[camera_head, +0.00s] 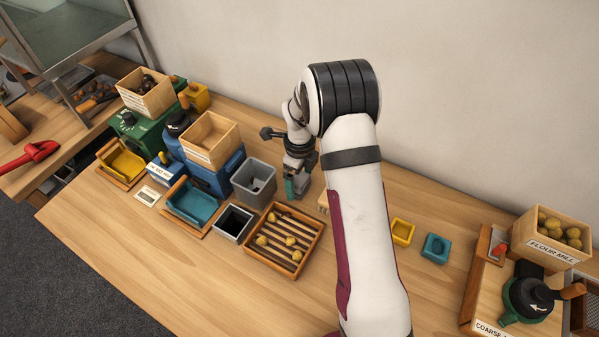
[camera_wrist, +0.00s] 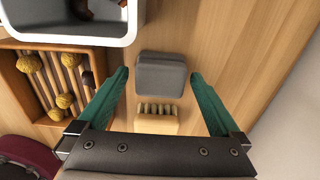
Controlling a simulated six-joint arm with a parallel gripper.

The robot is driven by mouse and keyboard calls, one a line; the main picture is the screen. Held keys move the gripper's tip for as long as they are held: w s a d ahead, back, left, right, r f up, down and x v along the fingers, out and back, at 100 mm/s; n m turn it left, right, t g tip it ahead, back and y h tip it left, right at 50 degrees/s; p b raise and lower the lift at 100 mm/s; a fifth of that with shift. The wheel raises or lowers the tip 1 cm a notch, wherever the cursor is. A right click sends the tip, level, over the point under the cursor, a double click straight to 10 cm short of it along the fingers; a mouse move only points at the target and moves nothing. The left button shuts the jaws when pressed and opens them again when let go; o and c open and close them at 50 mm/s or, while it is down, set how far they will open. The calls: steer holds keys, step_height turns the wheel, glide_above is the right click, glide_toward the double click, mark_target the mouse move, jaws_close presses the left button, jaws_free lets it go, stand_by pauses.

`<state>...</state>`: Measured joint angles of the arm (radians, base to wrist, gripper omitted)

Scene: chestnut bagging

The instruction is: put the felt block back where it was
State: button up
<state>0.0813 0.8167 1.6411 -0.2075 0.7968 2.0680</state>
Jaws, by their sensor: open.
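In the wrist view a dark grey block (camera_wrist: 162,75), which looks like the felt block, lies on the bare wooden tabletop. My gripper (camera_wrist: 159,80) is open, with one teal finger on either side of the block and a visible gap at each side. I cannot tell the gripper's exact height over it. In the head view my gripper (camera_head: 292,188) points down just right of the grey bin, and the block is not clearly visible there. A small pale wooden piece with a row of notches (camera_wrist: 156,122) lies just below the block in the wrist view.
The grey bin (camera_head: 250,192) and a slatted wooden tray (camera_head: 262,267) with several yellowish balls stand left of the gripper. A black bin (camera_head: 233,224) and a teal tray (camera_head: 192,208) are further left. Small yellow (camera_head: 402,232) and teal (camera_head: 435,248) holders stand right of my arm.

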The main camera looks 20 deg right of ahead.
mark_target(300, 179)
step_height(300, 179, up, 12)
steer(key=s+a+r+n, duration=0.3)
steer(key=s+r+n, duration=0.4)
steer(key=s, duration=0.2)
steer(key=s+a+n+y, duration=0.1)
steer(key=s+a+n, duration=0.1)
steer(key=s+n, duration=0.5)
steer(key=s+a+n, duration=0.2)
steer(key=s+n, duration=0.5)
steer(key=s, duration=0.8)
steer(key=shift+r+y, duration=0.4)
